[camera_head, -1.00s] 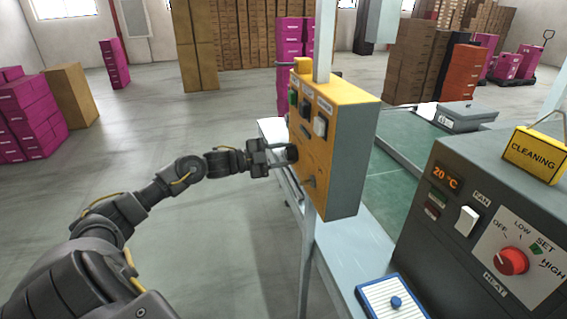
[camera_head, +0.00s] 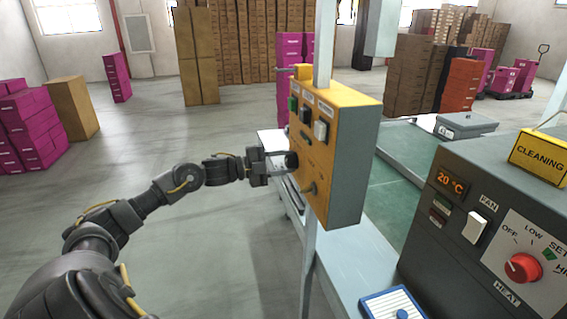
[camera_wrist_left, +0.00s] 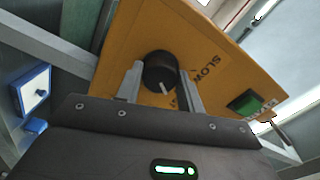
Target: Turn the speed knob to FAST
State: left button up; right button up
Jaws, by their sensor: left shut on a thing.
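The yellow control box (camera_head: 330,150) stands on a post in the middle of the head view. My left gripper (camera_head: 284,162) reaches its face from the left. In the left wrist view the black speed knob (camera_wrist_left: 160,70) sits between the two fingers of my left gripper (camera_wrist_left: 162,80), which are shut on its sides. The knob's white pointer mark points down and slightly right in that picture. The word SLOW (camera_wrist_left: 203,72) is printed to the right of the knob. The FAST label cannot be made out. My right gripper is in neither view.
A grey heater unit (camera_head: 440,235) with a red knob (camera_head: 523,268) stands at the right. A green conveyor (camera_head: 395,190) runs behind the box.

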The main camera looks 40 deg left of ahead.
pick_arm(q)
jog(key=o, duration=1)
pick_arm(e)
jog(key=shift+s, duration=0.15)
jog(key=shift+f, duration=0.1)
pick_arm(q)
jog(key=b+v, duration=0.1)
jog(key=v, duration=0.9)
jog(key=shift+s+a+b, duration=0.25)
jog(key=shift+s+b, duration=0.05)
jog(key=shift+b, duration=0.1)
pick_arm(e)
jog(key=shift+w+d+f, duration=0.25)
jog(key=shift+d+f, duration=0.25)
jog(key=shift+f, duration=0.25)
